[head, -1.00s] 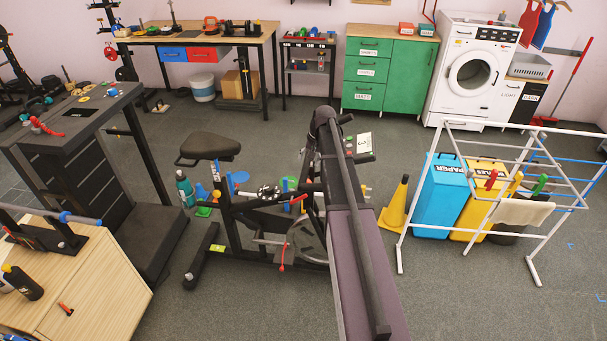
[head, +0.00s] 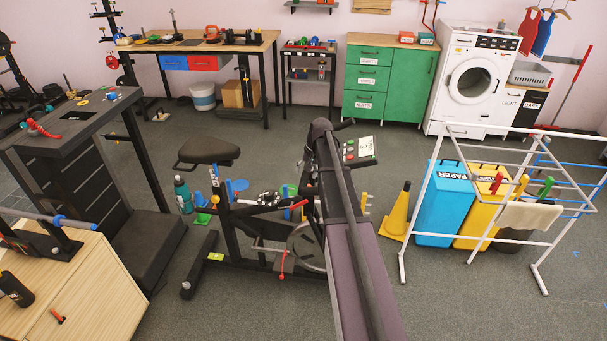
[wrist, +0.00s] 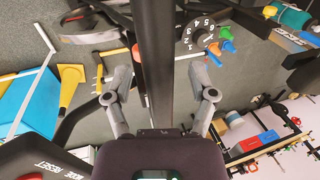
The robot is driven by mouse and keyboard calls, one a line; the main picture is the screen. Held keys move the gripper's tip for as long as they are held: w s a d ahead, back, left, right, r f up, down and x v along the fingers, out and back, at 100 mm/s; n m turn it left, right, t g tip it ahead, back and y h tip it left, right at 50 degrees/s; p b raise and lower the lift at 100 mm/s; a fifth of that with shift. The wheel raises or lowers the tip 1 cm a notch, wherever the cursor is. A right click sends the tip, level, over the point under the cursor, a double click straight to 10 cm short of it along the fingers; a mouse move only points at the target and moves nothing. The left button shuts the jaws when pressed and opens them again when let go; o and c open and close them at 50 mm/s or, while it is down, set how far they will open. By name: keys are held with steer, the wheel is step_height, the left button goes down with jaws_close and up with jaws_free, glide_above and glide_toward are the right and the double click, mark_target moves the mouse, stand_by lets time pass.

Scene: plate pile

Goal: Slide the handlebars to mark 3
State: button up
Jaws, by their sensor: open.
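The exercise bike's black saddle (head: 208,151) and its white console (head: 359,151) show in the head view. A black handlebar grip (head: 345,124) shows behind my arm; the rest of the handlebars is largely hidden. In the wrist view my gripper (wrist: 163,62) is open, fingers spread on either side of a dark bar; I cannot tell whether that bar belongs to the bike. The console (wrist: 65,135) lies at lower left there, with a curved black tube beside it. A black numbered plate (wrist: 196,30) shows at the top, right of the bar.
A yellow cone (head: 397,212), a blue bin (head: 443,205) and a white drying rack (head: 402,255) stand right of the bike. A dark stepped machine (head: 75,190) and a wooden cabinet (head: 90,295) stand at left.

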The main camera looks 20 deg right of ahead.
jaws_close()
steer(key=shift+r+p, duration=3.55)
jaws_free()
steer(key=shift+r, duration=0.1)
